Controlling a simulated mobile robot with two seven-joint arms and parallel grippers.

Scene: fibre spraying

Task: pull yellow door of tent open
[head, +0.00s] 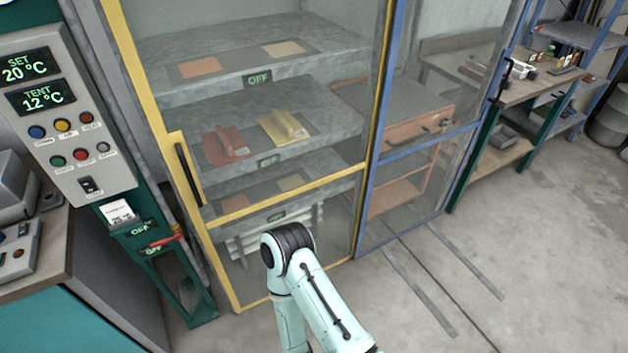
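The yellow door (290,196) of the tent is a yellow frame with clear panes, left of centre in the head view. It looks shut. Its black upright handle (188,175) is on its left side. Through the panes show grey shelves with a red piece (226,143) and a yellow piece (284,127). One of my pale green arms rises from the bottom edge, its dark joint in front of the door's lower part. Neither gripper is in view, and nothing is seen on the handle.
A blue-framed door (400,153) adjoins on the right. A control panel (72,125) reading SET 20 °C and TENT 12 °C stands at left, above a green post with a red lever (164,241). Rails (418,290) lie on the open floor. A workbench (525,85) stands at right.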

